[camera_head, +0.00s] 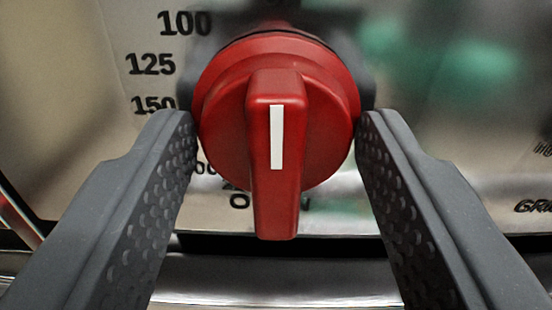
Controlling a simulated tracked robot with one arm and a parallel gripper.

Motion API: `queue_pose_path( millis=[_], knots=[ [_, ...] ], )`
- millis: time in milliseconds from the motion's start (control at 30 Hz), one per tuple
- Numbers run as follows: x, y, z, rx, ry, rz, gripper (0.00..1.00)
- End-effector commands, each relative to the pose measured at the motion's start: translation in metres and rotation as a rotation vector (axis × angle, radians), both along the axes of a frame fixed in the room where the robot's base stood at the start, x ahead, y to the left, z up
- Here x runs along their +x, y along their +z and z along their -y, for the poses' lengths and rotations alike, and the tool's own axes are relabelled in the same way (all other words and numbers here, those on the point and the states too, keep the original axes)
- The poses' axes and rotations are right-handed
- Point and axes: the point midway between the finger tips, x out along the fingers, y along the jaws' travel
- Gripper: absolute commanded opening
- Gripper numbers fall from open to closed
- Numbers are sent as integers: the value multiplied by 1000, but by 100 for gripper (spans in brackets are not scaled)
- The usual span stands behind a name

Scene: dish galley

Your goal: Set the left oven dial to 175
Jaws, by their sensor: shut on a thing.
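A red oven dial (275,205) with a raised grip bar fills the middle of the view. A white line on the bar runs nearly upright; no number shows directly in line with it. My gripper (278,125) is shut on the dial, with one dark finger against its left side and one against its right. The printed numbers 100 (185,23), 125 (150,64) and 150 (153,104) run down the dial's left. Below them, further markings are partly hidden behind the left finger and the dial, so 175 cannot be read.
The shiny metal panel (60,130) carries blurred green reflections (440,55) on the right. Cut-off lettering, seemingly beginning "GRI" (532,207), shows at the right edge. A dark seam and a metal ledge (270,280) run below the dial.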

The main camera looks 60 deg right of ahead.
Motion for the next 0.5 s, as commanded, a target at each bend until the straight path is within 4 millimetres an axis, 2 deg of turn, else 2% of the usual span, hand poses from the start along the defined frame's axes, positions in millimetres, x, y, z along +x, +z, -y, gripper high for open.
queue_pose_path(
  millis=[500],
  knots=[
    [1,6,-3,-194,6,-254,25]
  ],
)
